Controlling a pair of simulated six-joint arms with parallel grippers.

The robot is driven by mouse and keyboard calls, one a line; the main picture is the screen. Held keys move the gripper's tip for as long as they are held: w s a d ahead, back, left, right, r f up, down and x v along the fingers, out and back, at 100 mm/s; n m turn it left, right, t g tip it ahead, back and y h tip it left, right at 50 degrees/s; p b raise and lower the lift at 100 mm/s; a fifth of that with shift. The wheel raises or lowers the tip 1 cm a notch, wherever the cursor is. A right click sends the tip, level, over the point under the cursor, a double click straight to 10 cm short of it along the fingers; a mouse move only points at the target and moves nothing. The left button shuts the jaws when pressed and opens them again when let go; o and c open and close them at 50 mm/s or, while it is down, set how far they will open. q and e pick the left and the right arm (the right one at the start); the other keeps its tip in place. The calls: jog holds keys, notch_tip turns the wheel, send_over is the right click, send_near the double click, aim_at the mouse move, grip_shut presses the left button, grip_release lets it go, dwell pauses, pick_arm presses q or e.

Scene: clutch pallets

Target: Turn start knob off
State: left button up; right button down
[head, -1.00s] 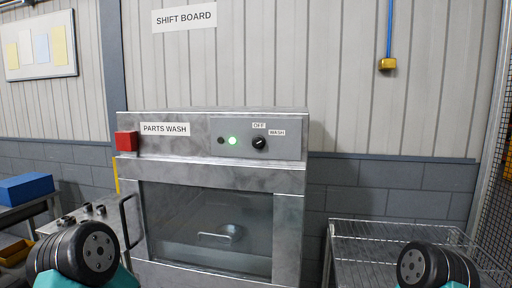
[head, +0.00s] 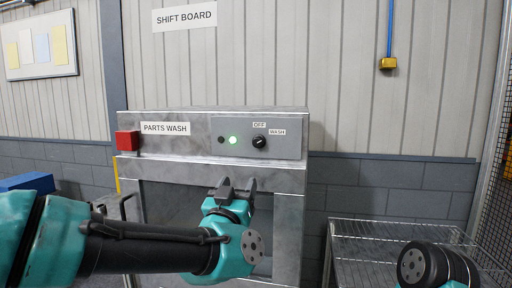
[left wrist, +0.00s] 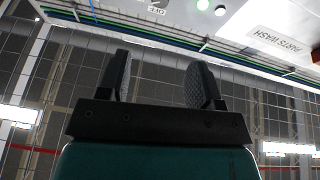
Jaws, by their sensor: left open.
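The start knob (head: 259,142) is a small black dial on the grey control panel of the parts washer. Its white mark points to the right, toward the WASH label (head: 277,132); the OFF label (head: 259,125) sits above it. A green light (head: 233,140) glows left of the knob. My left gripper (head: 237,184) is open and empty, below the knob and in front of the washer's window, apart from the panel. The left wrist view shows its two fingers (left wrist: 160,80) spread with nothing between them. My right gripper is not visible; only part of that arm shows at the lower right.
The parts washer (head: 130,163) has a red button box (head: 127,140) at its upper left and a window door partly hidden by my left arm. A wire rack table (head: 385,232) stands to the right. The space before the panel is clear.

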pick_arm(q)
jog(key=shift+w, duration=0.1)
send_near(257, 143)
jog(key=x, duration=0.8)
jog(key=shift+w+d+r, duration=0.1)
jog(key=shift+w, duration=0.3)
dwell(0.3)
jog(key=c, duration=0.9)
